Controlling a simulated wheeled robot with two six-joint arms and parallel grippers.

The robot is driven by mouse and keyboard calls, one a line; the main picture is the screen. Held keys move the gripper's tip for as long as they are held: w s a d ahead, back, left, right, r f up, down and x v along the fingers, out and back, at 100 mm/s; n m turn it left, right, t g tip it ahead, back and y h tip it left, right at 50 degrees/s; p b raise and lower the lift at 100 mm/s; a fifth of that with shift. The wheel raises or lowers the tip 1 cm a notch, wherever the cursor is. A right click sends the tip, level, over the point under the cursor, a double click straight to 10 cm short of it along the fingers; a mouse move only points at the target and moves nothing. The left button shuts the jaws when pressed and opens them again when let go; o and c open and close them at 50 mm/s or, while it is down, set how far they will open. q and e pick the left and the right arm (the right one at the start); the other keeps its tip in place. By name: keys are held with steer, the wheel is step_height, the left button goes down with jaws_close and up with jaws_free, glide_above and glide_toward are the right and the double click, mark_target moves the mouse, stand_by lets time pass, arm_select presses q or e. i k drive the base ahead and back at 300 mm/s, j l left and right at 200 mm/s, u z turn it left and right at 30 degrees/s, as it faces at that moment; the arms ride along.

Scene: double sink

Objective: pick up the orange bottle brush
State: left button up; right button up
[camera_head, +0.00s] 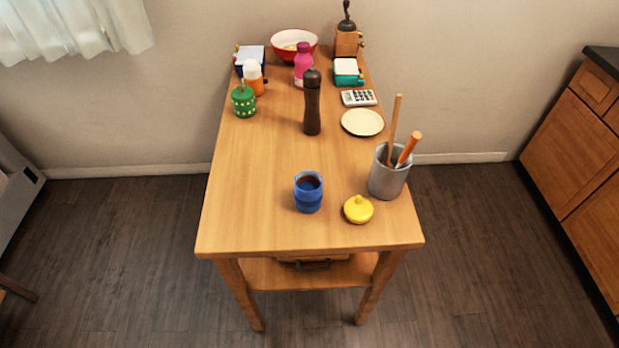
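An orange-handled tool (408,147), which looks like the orange bottle brush, leans to the right in a grey cylindrical holder (387,181) on the right side of the wooden table. Its lower end is hidden inside the holder. A thin wooden stick (393,128) stands in the same holder, just left of the orange handle. Neither of my grippers shows in the head view.
Near the holder on the wooden table (250,215) are a blue cup (308,192) and a yellow lid-like piece (358,209). Behind stand a dark brown mill (312,103) and a cream plate (362,122). The table's left front is clear.

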mark_target(413, 141)
steer(key=i+j+z, duration=0.15)
steer(key=j+z, duration=0.6)
steer(key=z, duration=0.15)
steer(key=j+z, duration=0.45)
